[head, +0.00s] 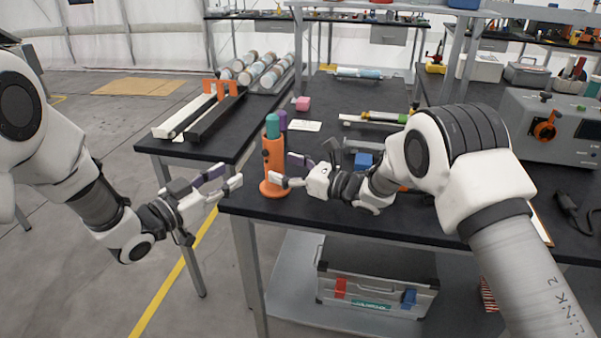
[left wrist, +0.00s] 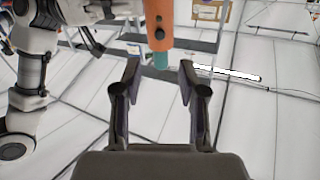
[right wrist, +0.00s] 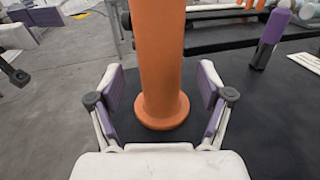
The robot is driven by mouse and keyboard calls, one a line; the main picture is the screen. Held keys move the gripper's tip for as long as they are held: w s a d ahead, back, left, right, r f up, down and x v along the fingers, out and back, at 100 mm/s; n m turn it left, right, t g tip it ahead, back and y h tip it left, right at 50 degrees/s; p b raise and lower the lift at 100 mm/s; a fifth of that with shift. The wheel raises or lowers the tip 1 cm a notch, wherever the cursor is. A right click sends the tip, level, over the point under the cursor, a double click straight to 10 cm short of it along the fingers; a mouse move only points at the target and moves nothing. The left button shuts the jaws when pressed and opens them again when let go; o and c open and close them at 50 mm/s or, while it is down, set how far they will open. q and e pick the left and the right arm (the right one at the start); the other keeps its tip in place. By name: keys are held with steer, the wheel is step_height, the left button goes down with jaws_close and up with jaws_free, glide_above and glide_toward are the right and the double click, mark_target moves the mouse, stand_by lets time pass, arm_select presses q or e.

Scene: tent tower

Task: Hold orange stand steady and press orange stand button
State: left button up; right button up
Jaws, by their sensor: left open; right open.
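The orange stand (head: 274,172) stands upright on a round base near the table's front left corner, with a teal cap (head: 273,126) on top. A small dark button (left wrist: 159,34) shows on its side in the left wrist view. My right gripper (head: 285,170) is open at the stand's lower part. In the right wrist view the orange column (right wrist: 157,60) lies between its fingers, with gaps on both sides. My left gripper (head: 229,178) is open and empty, left of the stand beyond the table edge. Its fingers point towards the stand and are apart from it.
A purple tube (right wrist: 272,28) stands behind the orange stand. A rack with white and black rails (head: 205,110) lies on the left table. A blue block (head: 364,160) and a grey instrument box (head: 550,130) are to the right. A toolbox (head: 375,290) sits on the lower shelf.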

mark_target(283, 167)
steer(key=shift+x, duration=1.55)
steer(key=c, duration=1.5)
arm_select(q)
jaws_close()
arm_select(e)
steer(key=shift+o, duration=0.2)
